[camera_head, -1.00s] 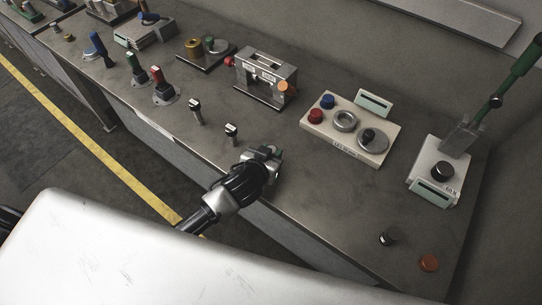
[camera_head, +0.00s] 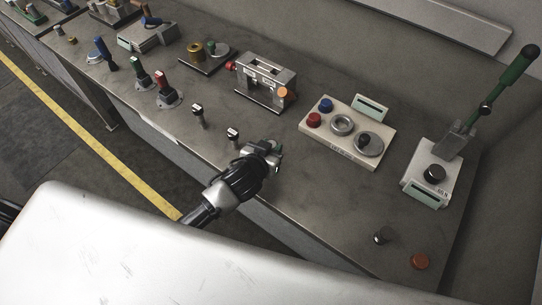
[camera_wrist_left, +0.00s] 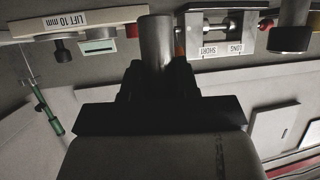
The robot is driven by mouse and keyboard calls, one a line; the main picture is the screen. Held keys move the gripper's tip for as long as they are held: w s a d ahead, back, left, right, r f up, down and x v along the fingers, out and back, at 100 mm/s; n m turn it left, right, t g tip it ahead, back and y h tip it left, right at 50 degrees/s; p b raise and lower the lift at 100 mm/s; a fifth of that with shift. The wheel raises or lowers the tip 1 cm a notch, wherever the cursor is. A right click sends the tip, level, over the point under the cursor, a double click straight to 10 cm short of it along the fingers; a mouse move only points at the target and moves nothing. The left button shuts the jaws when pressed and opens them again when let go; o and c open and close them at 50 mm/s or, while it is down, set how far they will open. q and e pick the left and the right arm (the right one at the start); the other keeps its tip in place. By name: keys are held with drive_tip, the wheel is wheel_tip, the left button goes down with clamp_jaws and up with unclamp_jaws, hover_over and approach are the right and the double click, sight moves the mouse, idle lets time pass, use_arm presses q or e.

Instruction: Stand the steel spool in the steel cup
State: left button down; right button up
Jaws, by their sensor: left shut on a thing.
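My left gripper (camera_head: 271,152) is over the front part of the bench, left of the cream panel. It is shut on a plain grey metal cylinder, which looks like the steel spool (camera_wrist_left: 157,42); it stands up between the fingers in the left wrist view. In the head view the gripper mostly hides it. A round grey metal ring with a hollow middle, which looks like the steel cup (camera_head: 342,125), sits on the cream panel, apart from the gripper. My right gripper is not in view.
The cream panel (camera_head: 330,147) also carries a red knob (camera_head: 314,120), a blue knob (camera_head: 326,104) and a dark-knobbed disc (camera_head: 369,144). A metal fixture (camera_head: 263,78) stands behind the gripper. A green lever (camera_head: 514,70) stands right. A dark cylinder (camera_head: 382,236) and orange puck (camera_head: 420,261) lie front right.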

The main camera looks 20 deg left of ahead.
use_arm(q)
drive_tip(key=shift+r+p, duration=2.1)
drive_tip(key=shift+r, duration=0.3)
